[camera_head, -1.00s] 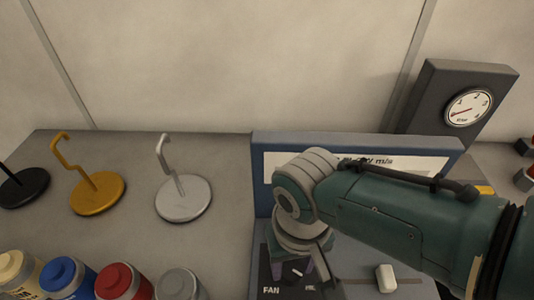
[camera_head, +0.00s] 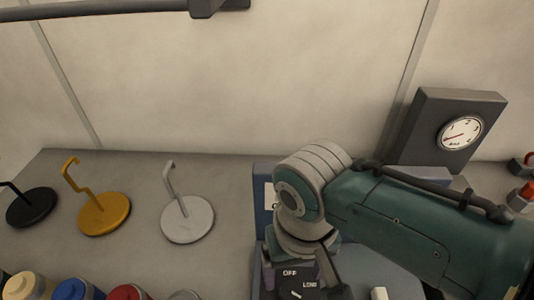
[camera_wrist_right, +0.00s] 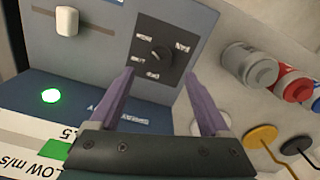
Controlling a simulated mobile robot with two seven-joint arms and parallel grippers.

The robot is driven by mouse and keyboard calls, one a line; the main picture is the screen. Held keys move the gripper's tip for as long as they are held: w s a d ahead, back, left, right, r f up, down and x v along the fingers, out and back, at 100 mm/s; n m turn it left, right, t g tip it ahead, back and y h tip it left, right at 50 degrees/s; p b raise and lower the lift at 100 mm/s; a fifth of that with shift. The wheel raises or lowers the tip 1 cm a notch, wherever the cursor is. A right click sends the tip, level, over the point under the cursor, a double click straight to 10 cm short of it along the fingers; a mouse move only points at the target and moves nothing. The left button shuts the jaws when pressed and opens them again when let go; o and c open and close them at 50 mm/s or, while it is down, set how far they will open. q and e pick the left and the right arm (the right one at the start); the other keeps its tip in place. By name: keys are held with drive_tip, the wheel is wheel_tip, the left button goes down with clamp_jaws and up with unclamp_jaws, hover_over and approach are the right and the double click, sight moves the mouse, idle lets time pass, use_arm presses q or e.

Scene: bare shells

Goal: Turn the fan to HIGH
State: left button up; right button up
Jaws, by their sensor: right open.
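The fan knob (camera_wrist_right: 160,53) is a small black dial on a dark square panel (camera_wrist_right: 146,72) with small white labels around it. In the head view the panel (camera_head: 285,284) shows OFF and LOW labels, partly behind my right arm. My right gripper (camera_wrist_right: 160,76) is open, its two purple fingers pointing at the panel, one toward each side of the knob. The knob lies beyond the fingertips in the picture, and I cannot tell whether they touch it. The knob's setting is not clear. My left gripper is not in view.
A green light (camera_wrist_right: 51,96) and a white switch (camera_wrist_right: 67,20) are on the same unit. A gauge box (camera_head: 445,130) stands behind. Black, yellow and white hooked stands (camera_head: 188,220) and coloured jars (camera_head: 72,289) are at left. A dark bar (camera_head: 120,10) crosses the top left.

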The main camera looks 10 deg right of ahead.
wheel_tip(320, 180, up, 3)
drive_tip(key=shift+r+p, duration=0.2)
drive_tip(key=shift+p, duration=0.1)
